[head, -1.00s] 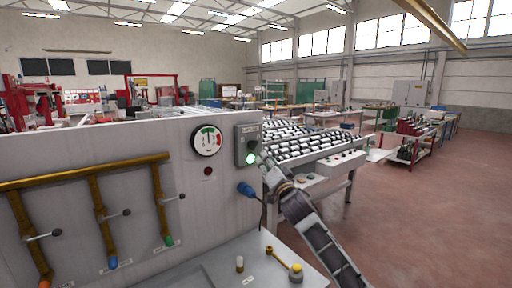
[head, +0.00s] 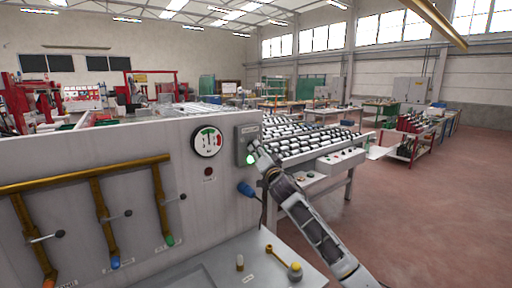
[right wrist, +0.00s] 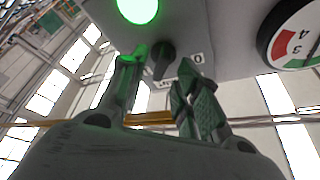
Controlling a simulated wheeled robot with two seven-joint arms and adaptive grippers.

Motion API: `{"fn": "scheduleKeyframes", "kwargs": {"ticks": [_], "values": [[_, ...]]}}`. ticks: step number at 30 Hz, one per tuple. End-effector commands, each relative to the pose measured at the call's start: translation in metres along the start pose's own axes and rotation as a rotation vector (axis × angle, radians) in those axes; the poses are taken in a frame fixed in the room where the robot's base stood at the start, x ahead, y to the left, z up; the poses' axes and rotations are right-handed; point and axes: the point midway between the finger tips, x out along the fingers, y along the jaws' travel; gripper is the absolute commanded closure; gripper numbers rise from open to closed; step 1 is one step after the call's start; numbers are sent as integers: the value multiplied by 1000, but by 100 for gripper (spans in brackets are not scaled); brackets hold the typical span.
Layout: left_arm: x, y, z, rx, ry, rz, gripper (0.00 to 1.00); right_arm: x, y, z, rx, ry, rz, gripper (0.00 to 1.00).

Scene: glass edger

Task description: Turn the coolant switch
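The coolant switch is a dark knob (right wrist: 165,57) on a grey switch box (head: 241,146), with a label and a "0" beside it. A lit green lamp (right wrist: 138,8) sits next to the knob; it also glows in the head view (head: 250,159). My right gripper (right wrist: 160,72) is open, its two fingers apart with the knob showing between and just beyond the tips. I cannot tell if either finger touches it. In the head view my right gripper (head: 260,160) is at the box's lower right and hides the knob. My left gripper is not in view.
A round gauge (head: 207,142) and a dark red button (head: 208,172) are left of the box. Brass pipes with valve levers (head: 97,200) cross the panel. A blue connector (head: 246,189) sticks out below. A roller table (head: 315,145) stands behind my right arm.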

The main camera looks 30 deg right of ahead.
Motion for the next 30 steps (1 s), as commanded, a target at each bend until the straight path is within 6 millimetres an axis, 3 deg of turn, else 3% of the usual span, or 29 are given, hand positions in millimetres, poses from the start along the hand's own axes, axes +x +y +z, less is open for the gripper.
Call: {"fn": "scheduleKeyframes", "kwargs": {"ticks": [10,23,30], "values": [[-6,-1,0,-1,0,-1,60,22,-1,0,0,0,-1,68],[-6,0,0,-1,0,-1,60,25,0,0,0,0,0,68],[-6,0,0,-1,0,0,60,25,0,0,0,0,0,96]]}}
